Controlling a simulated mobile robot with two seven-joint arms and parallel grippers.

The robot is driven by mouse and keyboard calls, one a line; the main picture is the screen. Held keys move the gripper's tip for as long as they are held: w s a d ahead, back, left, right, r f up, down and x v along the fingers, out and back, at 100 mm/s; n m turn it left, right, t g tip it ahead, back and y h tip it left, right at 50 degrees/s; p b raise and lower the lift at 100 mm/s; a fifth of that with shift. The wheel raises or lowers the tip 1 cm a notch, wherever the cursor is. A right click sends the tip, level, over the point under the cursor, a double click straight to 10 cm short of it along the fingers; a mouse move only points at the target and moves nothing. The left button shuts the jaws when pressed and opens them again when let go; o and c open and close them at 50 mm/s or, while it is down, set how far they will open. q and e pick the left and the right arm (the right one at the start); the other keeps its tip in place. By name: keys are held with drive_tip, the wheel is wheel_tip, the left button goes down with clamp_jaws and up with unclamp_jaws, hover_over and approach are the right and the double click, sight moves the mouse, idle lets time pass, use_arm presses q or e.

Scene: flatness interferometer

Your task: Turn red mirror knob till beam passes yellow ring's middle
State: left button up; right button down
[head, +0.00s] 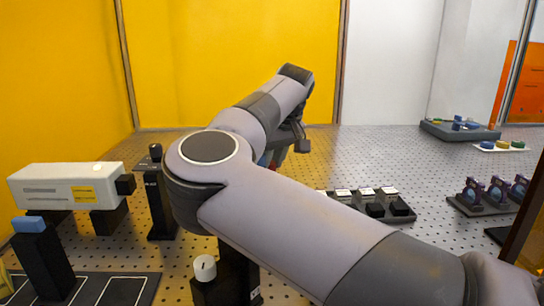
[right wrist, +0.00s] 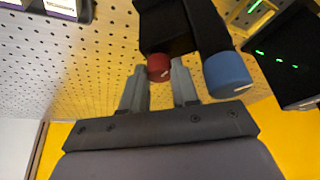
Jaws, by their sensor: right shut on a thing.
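In the right wrist view the red knob (right wrist: 159,67) sits on a black mount (right wrist: 165,30), with a pale mark on its face. My right gripper (right wrist: 160,82) is shut on the red knob, one finger on each side. A larger blue knob (right wrist: 227,74) is just to the right, outside the fingers. In the head view my right gripper (head: 296,140) is partly hidden by my own arm, which also covers most of the mirror mount. I cannot make out the yellow ring or a clear beam path. My left gripper is not in view.
A white laser box (head: 70,185) stands at left beside a black post (head: 158,200). A blue-topped black post (head: 42,260) and a white-topped black block (head: 205,268) are nearer. Mounted optics (head: 495,190) stand at right.

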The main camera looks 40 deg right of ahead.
drive_tip(key=shift+m+h, duration=0.3)
drive_tip(key=shift+m, duration=0.3)
drive_tip(key=c, duration=0.9)
unclamp_jaws()
drive_tip(key=shift+o, duration=0.2)
drive_tip(key=shift+f, duration=0.1)
